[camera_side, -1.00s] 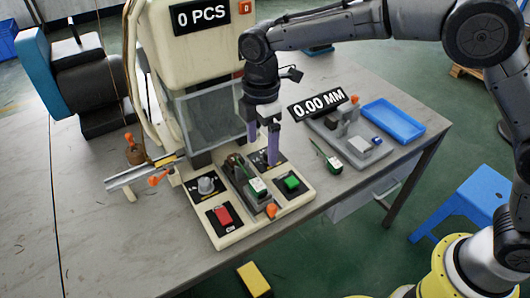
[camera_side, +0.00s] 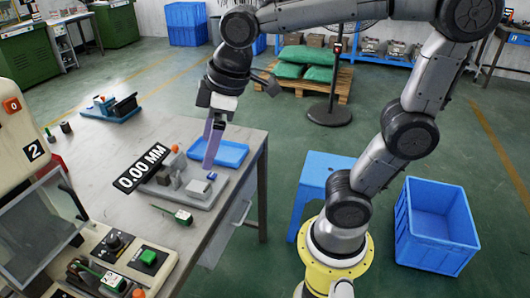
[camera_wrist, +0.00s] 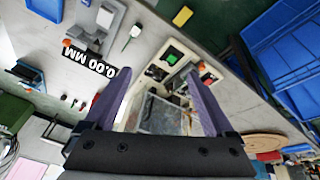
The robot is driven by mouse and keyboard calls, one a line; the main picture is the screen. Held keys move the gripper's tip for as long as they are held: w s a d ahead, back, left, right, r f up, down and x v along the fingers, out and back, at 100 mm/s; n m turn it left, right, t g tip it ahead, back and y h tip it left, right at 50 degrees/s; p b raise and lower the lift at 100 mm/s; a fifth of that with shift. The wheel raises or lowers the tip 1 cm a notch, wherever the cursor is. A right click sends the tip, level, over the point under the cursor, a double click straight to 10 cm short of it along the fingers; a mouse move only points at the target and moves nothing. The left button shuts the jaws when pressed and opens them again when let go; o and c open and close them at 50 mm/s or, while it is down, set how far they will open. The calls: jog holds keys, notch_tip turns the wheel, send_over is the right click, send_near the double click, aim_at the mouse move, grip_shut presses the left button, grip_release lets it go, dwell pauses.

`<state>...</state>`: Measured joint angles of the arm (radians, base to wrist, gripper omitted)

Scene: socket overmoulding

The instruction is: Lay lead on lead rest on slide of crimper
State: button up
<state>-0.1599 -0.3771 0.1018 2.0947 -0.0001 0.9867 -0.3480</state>
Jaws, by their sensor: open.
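The crimper (camera_side: 20,240) is at the left edge of the side view, partly cut off. A lead with a green-and-white end (camera_side: 110,280) lies on its slide near the bottom edge; I cannot tell exactly how it sits on the lead rest. A second, similar green-ended lead (camera_side: 180,215) lies on the bench in front of the gauge; a lead on the bench also shows in the wrist view (camera_wrist: 134,32). My gripper (camera_side: 210,165) is empty, fingers pointing down, in front of the blue tray in the side view. Its two purple fingers stand wide apart in the wrist view (camera_wrist: 161,75).
The gauge (camera_side: 200,190) with the 0.00 MM sign (camera_side: 140,168) stands near the bench edge, the blue tray (camera_side: 232,153) behind it. A green button (camera_side: 148,257) is on the crimper base. A blue stool (camera_side: 325,165) and blue crate (camera_side: 435,225) stand on the floor.

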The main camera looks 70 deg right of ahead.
jog(key=s+d+f+m+t, duration=0.1)
jog(key=s+d+f+m, duration=0.2)
jog(key=s, duration=0.7)
jog(key=shift+s+d+f+m+t+h, duration=0.3)
jog(key=shift+d+m, duration=0.35)
jog(key=shift+m, duration=0.75)
